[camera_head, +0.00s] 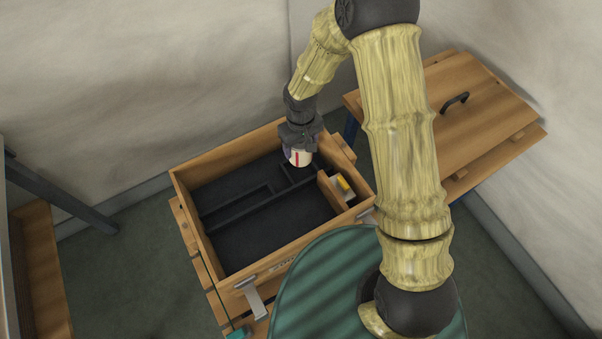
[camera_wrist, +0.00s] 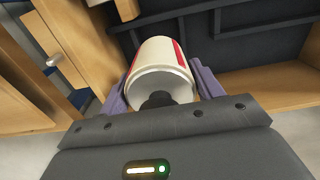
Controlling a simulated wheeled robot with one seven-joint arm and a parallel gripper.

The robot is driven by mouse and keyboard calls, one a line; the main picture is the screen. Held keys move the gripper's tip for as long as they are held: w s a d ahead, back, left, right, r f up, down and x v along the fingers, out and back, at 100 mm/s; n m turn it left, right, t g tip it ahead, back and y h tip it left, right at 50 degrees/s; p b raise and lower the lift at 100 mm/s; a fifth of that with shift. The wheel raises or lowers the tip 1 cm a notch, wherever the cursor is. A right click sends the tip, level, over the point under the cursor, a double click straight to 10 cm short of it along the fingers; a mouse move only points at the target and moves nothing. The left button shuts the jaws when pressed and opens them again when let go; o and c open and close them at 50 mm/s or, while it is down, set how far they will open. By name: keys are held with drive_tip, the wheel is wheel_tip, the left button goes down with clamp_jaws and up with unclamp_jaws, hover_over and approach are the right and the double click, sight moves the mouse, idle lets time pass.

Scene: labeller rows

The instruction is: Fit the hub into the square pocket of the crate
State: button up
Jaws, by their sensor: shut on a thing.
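My gripper (camera_head: 299,148) is shut on the hub (camera_head: 299,157), a short white cylinder with red marks. In the wrist view the hub (camera_wrist: 159,68) sits between the two purple-grey fingers, with its round end towards the camera. The open wooden crate (camera_head: 222,153) has a dark lining with raised dividers. My gripper holds the hub over the crate's far right part, near a small squarish compartment (camera_head: 296,172). The hub and gripper partly cover this area. I cannot tell whether the hub touches the lining.
A wooden partition at the crate's right closes off a narrow bay with a yellow and white item (camera_head: 343,184). A wooden lid with a black handle (camera_head: 455,101) lies on a stand at the right. Metal latches (camera_head: 251,297) hang on the crate's near side. A wooden bench (camera_head: 42,270) stands at the left.

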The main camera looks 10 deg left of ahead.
drive_tip(key=shift+r, duration=0.1)
wheel_tip(320, 180, down, 6)
idle(0.4)
drive_tip(key=shift+f, duration=0.25)
drive_tip(key=shift+f, duration=1.75)
drive_tip(key=shift+f, duration=0.2)
drive_tip(key=o, duration=1.1)
drive_tip(key=shift+r, duration=0.1)
